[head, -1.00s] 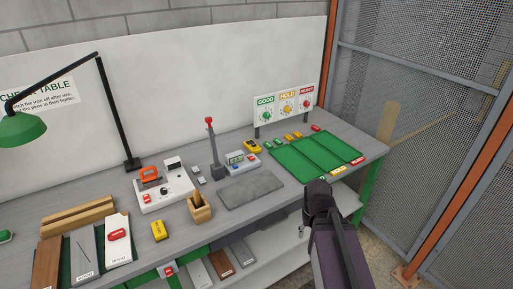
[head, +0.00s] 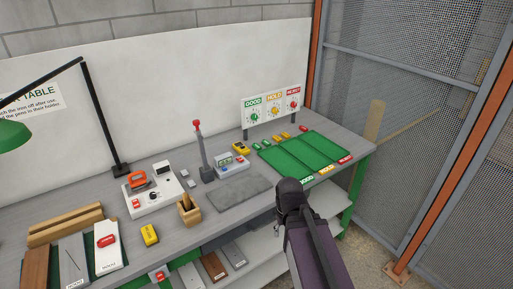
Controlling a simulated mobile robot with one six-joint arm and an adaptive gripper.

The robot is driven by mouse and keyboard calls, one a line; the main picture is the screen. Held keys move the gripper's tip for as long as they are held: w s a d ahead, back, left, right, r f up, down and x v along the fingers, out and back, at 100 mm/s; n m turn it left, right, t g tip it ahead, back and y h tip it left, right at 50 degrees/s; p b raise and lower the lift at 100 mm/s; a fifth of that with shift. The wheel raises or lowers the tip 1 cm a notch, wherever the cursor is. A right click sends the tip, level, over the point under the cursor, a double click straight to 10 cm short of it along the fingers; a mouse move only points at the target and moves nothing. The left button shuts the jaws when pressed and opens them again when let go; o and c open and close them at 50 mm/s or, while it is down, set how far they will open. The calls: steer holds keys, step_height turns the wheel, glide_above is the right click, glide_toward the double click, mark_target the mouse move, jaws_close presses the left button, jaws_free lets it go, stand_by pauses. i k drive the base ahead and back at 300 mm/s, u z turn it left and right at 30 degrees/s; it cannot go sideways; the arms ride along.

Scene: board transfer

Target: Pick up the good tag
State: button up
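Small green tags (head: 261,143) lie at the back of the bench, behind the left lane of the green mat. They are the tags under the GOOD side of the sign (head: 272,105); their lettering is too small to read. Yellow tags (head: 281,135) and a red tag (head: 303,128) lie in the same row to the right. My gripper (head: 290,187) is in front of the bench's front edge, right of the grey pad, and apart from the tags. I see it from behind; its fingertips are hidden, and nothing shows in it.
The green mat (head: 300,150) has three lanes with GOOD, HOLD and REJECT labels at the front. A yellow meter (head: 240,148), a grey pad (head: 237,193), a red-tipped post (head: 199,145) and a pen holder (head: 188,212) stand left. A mesh fence (head: 430,110) borders the right.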

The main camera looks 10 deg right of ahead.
mark_target(255, 146)
steer(key=u, duration=0.05)
steer(key=i, duration=1)
steer(key=z, duration=0.05)
